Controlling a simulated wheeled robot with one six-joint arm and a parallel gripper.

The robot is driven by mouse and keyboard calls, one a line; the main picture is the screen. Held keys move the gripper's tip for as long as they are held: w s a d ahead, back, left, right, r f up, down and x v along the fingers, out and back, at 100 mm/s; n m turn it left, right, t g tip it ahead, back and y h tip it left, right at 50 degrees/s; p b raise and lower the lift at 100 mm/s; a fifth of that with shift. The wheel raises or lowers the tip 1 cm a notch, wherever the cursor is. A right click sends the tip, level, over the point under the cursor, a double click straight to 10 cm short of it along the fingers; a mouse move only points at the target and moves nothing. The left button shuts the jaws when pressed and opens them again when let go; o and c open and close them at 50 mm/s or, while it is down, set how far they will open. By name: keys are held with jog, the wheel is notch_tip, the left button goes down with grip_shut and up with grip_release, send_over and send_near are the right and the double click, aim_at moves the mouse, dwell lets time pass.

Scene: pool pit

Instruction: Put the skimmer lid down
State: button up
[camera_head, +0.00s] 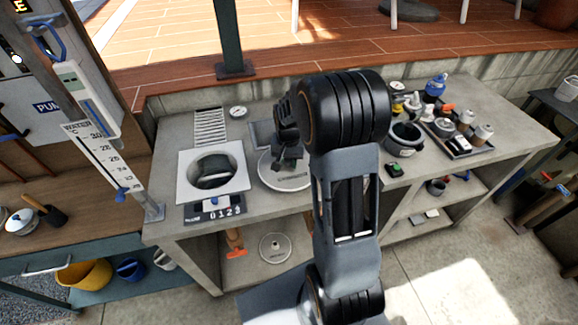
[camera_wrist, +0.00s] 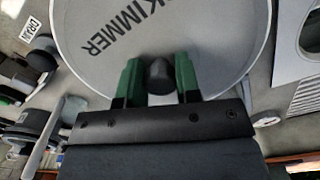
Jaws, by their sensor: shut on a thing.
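The skimmer lid (camera_head: 285,182) is a pale round disc over the grey counter, just right of the square skimmer frame. In the wrist view the lid (camera_wrist: 190,35) carries the word SKIMMER and has a dark knob (camera_wrist: 160,76). My gripper (camera_wrist: 160,80) has its green fingers on both sides of this knob and is shut on it. In the head view my gripper (camera_head: 289,160) is above the lid, and my arm hides part of the area. I cannot tell whether the lid touches the counter. The white square skimmer frame (camera_head: 184,163) has a round opening with a dark thing inside.
A slatted grille (camera_head: 210,127) and a small round gauge (camera_head: 239,112) lie behind. A number panel (camera_head: 214,208) is in front of the frame. A dark pot (camera_head: 405,139) and a tray of small items (camera_head: 458,150) stand to the right. Another round disc (camera_head: 275,248) lies on the lower shelf.

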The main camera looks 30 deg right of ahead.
aim_at(289, 167)
jog(key=shift+w+d+f, duration=0.15)
jog(key=shift+d+f, duration=0.1)
jog(key=shift+f, duration=1.6)
jog(key=shift+f, duration=0.15)
jog(key=o, duration=1.1)
jog(key=shift+c, duration=0.2)
